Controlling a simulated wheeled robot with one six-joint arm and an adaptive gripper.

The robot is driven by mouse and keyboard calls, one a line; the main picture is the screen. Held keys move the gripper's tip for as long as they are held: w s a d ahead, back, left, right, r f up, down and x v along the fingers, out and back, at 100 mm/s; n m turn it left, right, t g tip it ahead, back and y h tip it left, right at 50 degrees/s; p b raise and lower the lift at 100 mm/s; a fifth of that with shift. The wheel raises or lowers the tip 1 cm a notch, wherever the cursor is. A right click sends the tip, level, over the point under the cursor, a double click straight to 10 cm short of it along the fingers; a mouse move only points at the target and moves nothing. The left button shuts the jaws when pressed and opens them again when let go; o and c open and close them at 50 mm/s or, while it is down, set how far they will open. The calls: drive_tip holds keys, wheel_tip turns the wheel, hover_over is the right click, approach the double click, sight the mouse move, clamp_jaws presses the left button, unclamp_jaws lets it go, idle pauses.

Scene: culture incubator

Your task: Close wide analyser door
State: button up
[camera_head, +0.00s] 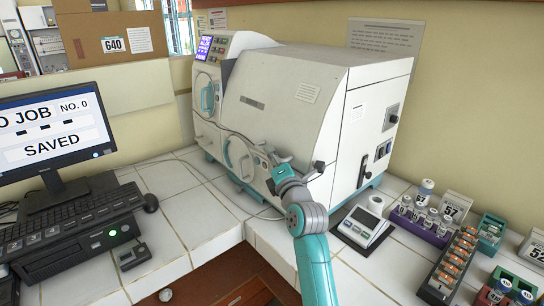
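The white analyser (355,125) stands on the tiled bench against the wall. Its wide front door (268,100) is a large sloping white panel with a label and a dark nameplate. The door lies close to the front of the body; I cannot tell whether a small gap remains along its edge. My gripper (273,160) is at the lower right of the analyser's front, beside a dark knob (319,166) near the door's lower right corner. Its fingers are small and partly hidden, so neither their opening nor any contact is clear.
A small scale (362,228), vial racks (452,265) and numbered cards (455,207) crowd the right bench. A cable (225,205) crosses the tiles before the analyser.

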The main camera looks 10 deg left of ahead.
drive_tip(key=v, duration=1.2)
drive_tip(key=s+d+f+m+h, duration=0.3)
drive_tip(key=s+d+f+m, duration=0.4)
drive_tip(key=s+d+f, duration=0.35)
drive_tip(key=s+d+f+m+h, duration=0.3)
drive_tip(key=s+d+f+m, duration=0.4)
drive_tip(key=s+f, duration=0.55)
drive_tip(key=s+d+m+h, duration=0.1)
drive_tip(key=s+d+m, duration=0.2)
drive_tip(key=s, duration=0.7)
drive_tip(key=s+d+m+g+h, duration=0.1)
drive_tip(key=s+d+m+h, duration=0.1)
drive_tip(key=s+m, duration=0.5)
drive_tip(key=s+d+m+g+h, duration=0.1)
drive_tip(key=s+d+m, duration=0.3)
drive_tip(key=s, duration=1)
drive_tip(key=shift+f+m, duration=0.2)
drive_tip(key=shift+m, duration=0.3)
